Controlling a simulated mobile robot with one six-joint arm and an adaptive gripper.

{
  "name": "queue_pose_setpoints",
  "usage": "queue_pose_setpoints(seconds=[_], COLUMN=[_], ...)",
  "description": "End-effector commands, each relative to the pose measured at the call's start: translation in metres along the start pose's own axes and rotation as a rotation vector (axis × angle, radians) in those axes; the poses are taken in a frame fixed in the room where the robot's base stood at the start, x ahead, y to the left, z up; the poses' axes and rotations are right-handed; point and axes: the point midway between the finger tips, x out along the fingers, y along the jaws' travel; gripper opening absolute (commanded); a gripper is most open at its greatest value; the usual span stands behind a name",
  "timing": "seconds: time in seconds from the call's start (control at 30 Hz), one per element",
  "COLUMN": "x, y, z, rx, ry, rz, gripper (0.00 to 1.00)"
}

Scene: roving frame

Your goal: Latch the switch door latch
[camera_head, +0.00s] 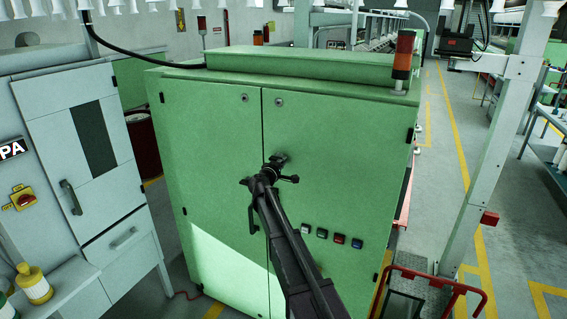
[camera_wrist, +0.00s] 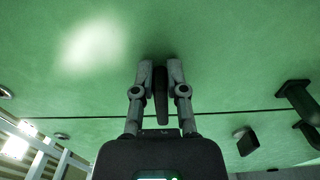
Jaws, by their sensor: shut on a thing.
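The green switch cabinet (camera_head: 215,150) stands with its two door leaves flush at the seam in the head view. My gripper (camera_head: 279,163) is at the door face beside the seam, above the middle of the cabinet. In the wrist view, my gripper (camera_wrist: 160,70) has its two grey fingers on either side of a dark bar, which looks like the latch (camera_wrist: 160,95). The fingers are closed on it. In the head view my gripper covers the latch.
A black pull handle (camera_head: 252,217) sits just left of the seam, below my gripper. Several push buttons (camera_head: 322,234) are on the right leaf. A grey cabinet (camera_head: 60,130) stands close on the left. A red rail (camera_head: 465,290) and a post (camera_head: 490,150) stand at right.

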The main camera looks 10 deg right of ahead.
Motion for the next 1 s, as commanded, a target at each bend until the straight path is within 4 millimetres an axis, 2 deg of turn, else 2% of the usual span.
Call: queue_pose_setpoints(seconds=[0.1, 0.13, 0.23, 0.27, 0.73, 1.0], x=[0.000, 0.000, 0.000, 0.000, -0.003, -0.028], y=[-0.001, -0.001, -0.001, -0.001, 0.000, 0.000], z=[0.002, 0.002, 0.002, 0.002, 0.001, 0.002], rx=[0.003, 0.003, 0.003, 0.002, 0.000, 0.000], ry=[-0.004, -0.004, -0.004, -0.003, -0.001, 0.000], rz=[-0.002, -0.002, -0.002, -0.002, -0.001, -0.001], gripper=[0.00, 0.20, 0.50, 0.52, 0.52, 0.52])
